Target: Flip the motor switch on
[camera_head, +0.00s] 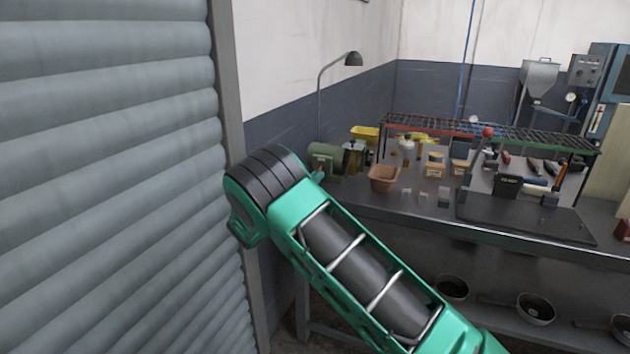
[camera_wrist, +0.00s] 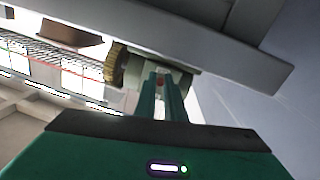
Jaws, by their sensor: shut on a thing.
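The green motor (camera_head: 327,157) stands at the left end of the workbench, against the wall. It also shows in the wrist view (camera_wrist: 186,76), with a brass-coloured wheel (camera_wrist: 116,66) at its side. The motor switch (camera_wrist: 160,82) is a small red piece on the motor. My gripper (camera_wrist: 161,86) has its two teal fingers close together, shut on the red switch at the motor. The switch's exact position, on or off, is too small to tell. In the head view my green arm hides most of the gripper.
A lamp (camera_head: 353,59) arches over the motor. A ribbed shutter (camera_head: 110,180) stands close on the left. Pans (camera_head: 536,309) lie on the lower shelf.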

